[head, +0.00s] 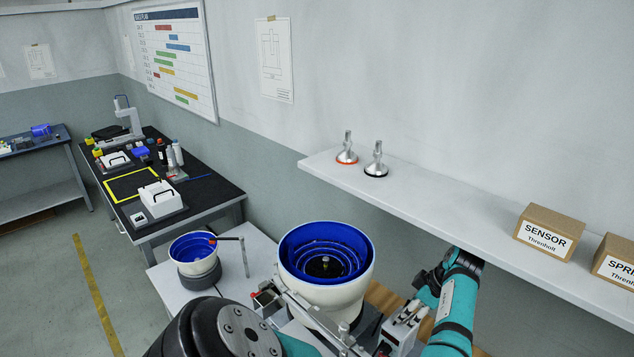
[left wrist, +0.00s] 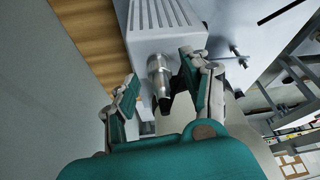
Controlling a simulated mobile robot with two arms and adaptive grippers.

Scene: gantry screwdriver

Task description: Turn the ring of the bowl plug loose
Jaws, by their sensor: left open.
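The bowl plug (left wrist: 158,72) shows in the left wrist view as a metallic cylinder with a ring, standing out from the face of a pale vented control box (left wrist: 150,42). A dark piece shows at its near end. My left gripper (left wrist: 160,82) is open, with one finger on each side of the plug and visible gaps between. In the head view, my left gripper (head: 408,312) is beside the small control box (head: 397,337) with a red display. The plug cannot be made out there. My right gripper is not in view.
A white feeder bowl with blue inside (head: 326,290) stands left of the control box, and a smaller blue bowl (head: 194,255) farther left. A wall shelf (head: 430,212) with two metal feet and cardboard boxes (head: 549,233) runs behind my arm.

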